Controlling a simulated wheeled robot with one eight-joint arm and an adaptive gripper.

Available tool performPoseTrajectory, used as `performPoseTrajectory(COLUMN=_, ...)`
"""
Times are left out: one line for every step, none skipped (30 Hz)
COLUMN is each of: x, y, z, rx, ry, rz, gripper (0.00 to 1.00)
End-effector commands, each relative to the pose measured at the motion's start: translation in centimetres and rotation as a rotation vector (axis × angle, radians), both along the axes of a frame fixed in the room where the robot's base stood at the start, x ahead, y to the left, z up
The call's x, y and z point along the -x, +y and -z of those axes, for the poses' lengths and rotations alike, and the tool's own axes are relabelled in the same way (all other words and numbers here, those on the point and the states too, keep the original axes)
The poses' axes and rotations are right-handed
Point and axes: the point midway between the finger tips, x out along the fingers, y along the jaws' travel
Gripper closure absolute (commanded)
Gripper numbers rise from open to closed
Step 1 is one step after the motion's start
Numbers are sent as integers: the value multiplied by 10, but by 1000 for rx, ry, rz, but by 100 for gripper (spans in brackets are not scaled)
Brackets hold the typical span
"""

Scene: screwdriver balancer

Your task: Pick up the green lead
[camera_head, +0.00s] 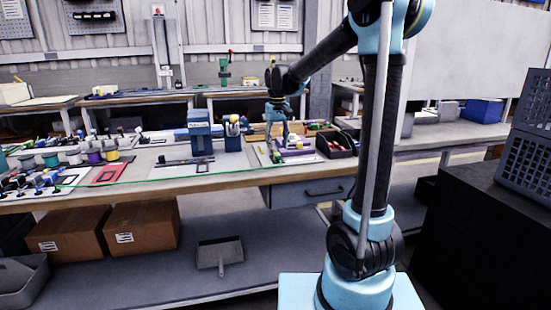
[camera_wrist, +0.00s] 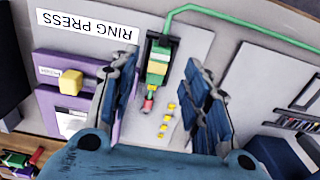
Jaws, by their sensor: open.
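A thin green lead (camera_wrist: 240,22) crosses the top right of the wrist view and bends down to a small dark holder with green and yellow parts (camera_wrist: 158,62). A pinkish-red piece (camera_wrist: 148,103) lies at the holder's lower end. My gripper (camera_wrist: 161,64) is open, with one finger either side of the holder; nothing is visibly clamped. I cannot tell its height above the board. In the head view my gripper (camera_head: 279,138) is over the right part of the bench. A green line (camera_head: 150,181) runs along the bench front there; I cannot tell if it is the same lead.
A white RING PRESS label (camera_wrist: 87,25) and a purple fixture (camera_wrist: 50,100) with a yellow block (camera_wrist: 70,86) lie left of my fingers. Several small yellow pieces (camera_wrist: 167,118) lie between them. A black bin (camera_head: 337,146) is right of my gripper on the bench.

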Motion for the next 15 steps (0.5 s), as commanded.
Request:
performPoseTrajectory(x=0, y=0, z=4, rx=0, ry=0, rz=0, gripper=57)
performPoseTrajectory(x=0, y=0, z=7, rx=0, ry=0, rz=0, gripper=57)
performPoseTrajectory(x=-1, y=0, z=12, rx=0, ry=0, rz=0, gripper=57)
performPoseTrajectory(x=-1, y=0, z=16, rx=0, ry=0, rz=0, gripper=57)
performPoseTrajectory(x=-1, y=-1, z=20, rx=0, ry=0, rz=0, gripper=57)
performPoseTrajectory(x=-1, y=-1, z=26, rx=0, ry=0, rz=0, gripper=57)
performPoseTrajectory(x=-1, y=-1, z=30, rx=0, ry=0, rz=0, gripper=57)
performPoseTrajectory(x=-1, y=-1, z=34, rx=0, ry=0, rz=0, gripper=57)
performPoseTrajectory(x=-1, y=-1, z=38, rx=0, ry=0, rz=0, gripper=57)
performPoseTrajectory(x=-1, y=-1, z=41, rx=0, ry=0, rz=0, gripper=57)
performPoseTrajectory(x=-1, y=-1, z=44, rx=0, ry=0, rz=0, gripper=57)
performPoseTrajectory(x=-1, y=-1, z=47, rx=0, ry=0, rz=0, gripper=57)
performPoseTrajectory(x=-1, y=-1, z=48, rx=0, ry=0, rz=0, gripper=57)
performPoseTrajectory(x=-1, y=-1, z=49, rx=0, ry=0, rz=0, gripper=57)
performPoseTrajectory(x=-1, y=-1, z=50, rx=0, ry=0, rz=0, gripper=57)
